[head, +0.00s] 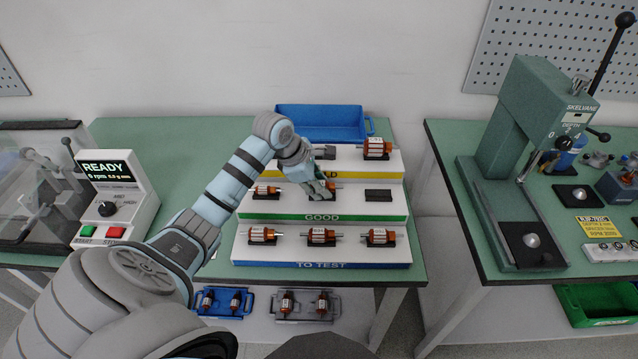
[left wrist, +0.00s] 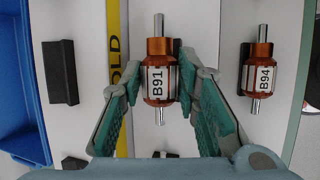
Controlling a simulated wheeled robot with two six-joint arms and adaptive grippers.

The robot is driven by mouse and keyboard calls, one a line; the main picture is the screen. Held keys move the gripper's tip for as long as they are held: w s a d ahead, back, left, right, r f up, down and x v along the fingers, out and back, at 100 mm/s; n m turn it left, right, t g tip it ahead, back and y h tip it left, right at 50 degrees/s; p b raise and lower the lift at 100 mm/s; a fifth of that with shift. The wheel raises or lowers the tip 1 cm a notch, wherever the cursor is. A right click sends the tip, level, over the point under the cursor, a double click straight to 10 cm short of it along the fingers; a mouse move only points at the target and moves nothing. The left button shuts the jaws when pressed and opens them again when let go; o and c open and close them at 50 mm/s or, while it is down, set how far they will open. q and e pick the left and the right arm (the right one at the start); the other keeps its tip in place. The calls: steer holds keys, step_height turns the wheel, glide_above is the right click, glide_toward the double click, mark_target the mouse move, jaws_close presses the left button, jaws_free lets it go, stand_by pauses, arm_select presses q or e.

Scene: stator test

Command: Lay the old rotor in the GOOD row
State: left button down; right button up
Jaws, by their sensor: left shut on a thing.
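My left gripper (head: 320,190) is over the middle of the GOOD row (head: 322,217), the middle step of the rack. It is shut on a copper-and-white rotor marked B91 (left wrist: 158,80), which lies between the two fingers in the left wrist view. Only a bit of this rotor (head: 334,186) shows in the head view; whether it touches a cradle is hidden. Another rotor (head: 265,191) lies at the left of the GOOD row. An empty dark cradle (head: 378,196) is at its right. My right gripper is not in view.
The TO TEST row (head: 320,264) in front holds three rotors, one marked B94 (left wrist: 258,78). The HOLD row behind has a rotor (head: 376,148) at right and an empty cradle (left wrist: 62,72). A blue bin (head: 320,110) stands behind. A green press (head: 530,130) is at right.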

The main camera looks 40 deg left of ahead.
arm_select(q)
steer(key=shift+s+d+f+b, duration=0.15)
steer(key=shift+s+f+b, duration=0.25)
steer(key=shift+f+b, duration=0.2)
steer(key=c, duration=1.3)
jaws_free()
steer(key=shift+w, duration=0.1)
steer(key=shift+o, duration=1.1)
steer(key=shift+w+a+f, duration=0.2)
steer(key=shift+w, duration=0.1)
steer(key=shift+r, duration=0.15)
steer(key=shift+r, duration=0.2)
steer(key=v, duration=1.2)
